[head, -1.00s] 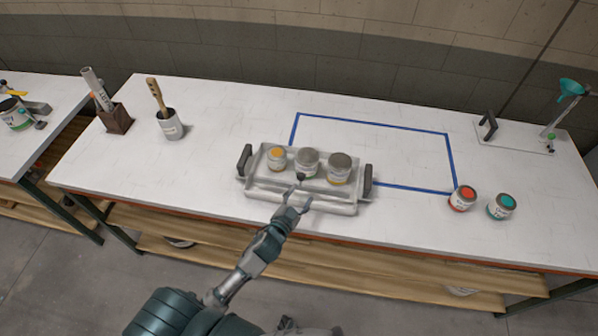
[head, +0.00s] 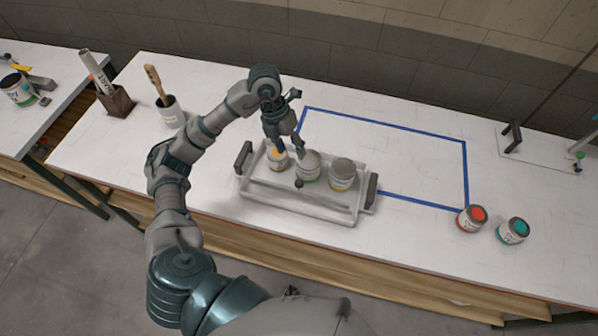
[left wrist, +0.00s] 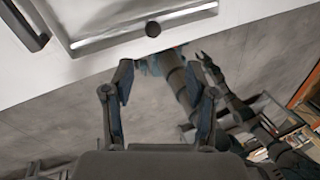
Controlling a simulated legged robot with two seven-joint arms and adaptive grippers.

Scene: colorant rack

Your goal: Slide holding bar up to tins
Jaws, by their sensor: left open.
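The tray (head: 300,207) with dark side handles holds three tins in a row: a yellow-topped tin (head: 278,158), a grey middle tin (head: 308,167) and a grey right tin (head: 342,175). A dark round knob (head: 299,184) shows in front of the middle tin; the holding bar itself is hard to tell from the pale tray. My left gripper (head: 286,148) is open above the left and middle tins. My right gripper is not clear.
A blue taped rectangle (head: 465,175) lies behind and right of the tray. Red (head: 472,218) and teal (head: 513,230) tins stand at right. A brush cup (head: 170,112) and a brown holder (head: 116,102) stand at left. The table between is clear.

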